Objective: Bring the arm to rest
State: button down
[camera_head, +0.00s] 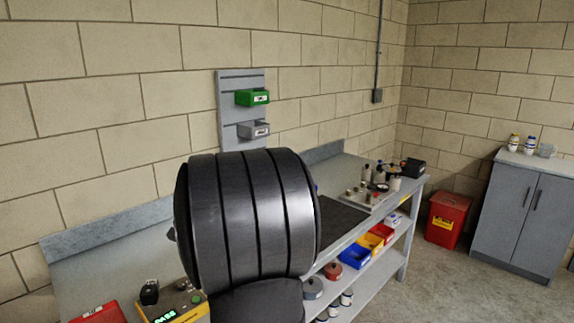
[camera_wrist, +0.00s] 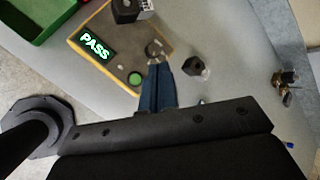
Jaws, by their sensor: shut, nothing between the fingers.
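My gripper (camera_wrist: 158,70) shows in the wrist view as two blue-grey fingers side by side, shut and empty. The fingers reach over the lower edge of a yellow and grey test box (camera_wrist: 118,62); I cannot tell whether they touch it. The box has a lit green PASS display and a green button. It also shows at the bottom of the head view (camera_head: 182,307). In the head view a large dark arm link of mine fills the middle and hides part of the workbench (camera_head: 100,270); my gripper is not visible there.
A green tray (camera_wrist: 42,18) lies beside the test box. A small dark block (camera_wrist: 196,67) and brass fittings (camera_wrist: 284,88) lie on the bench. Bottles and parts (camera_head: 380,182) stand at its far end. Green and grey bins hang on a wall panel (camera_head: 232,95).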

jog(key=s+d+r+n+g+h, duration=0.1)
jog(key=s+d+r+n+h, duration=0.1)
jog(key=n, duration=0.9)
jog(key=s+d+r+n+h, duration=0.2)
jog(key=n, duration=1)
jog(key=shift+g, duration=0.4)
dwell(0.3)
jog(key=shift+d, duration=0.1)
dwell(1.6)
jog(key=x, duration=0.8)
jog(key=v, duration=0.8)
jog(key=shift+s+r+m, duration=0.2)
jog(key=shift+r+m, duration=0.2)
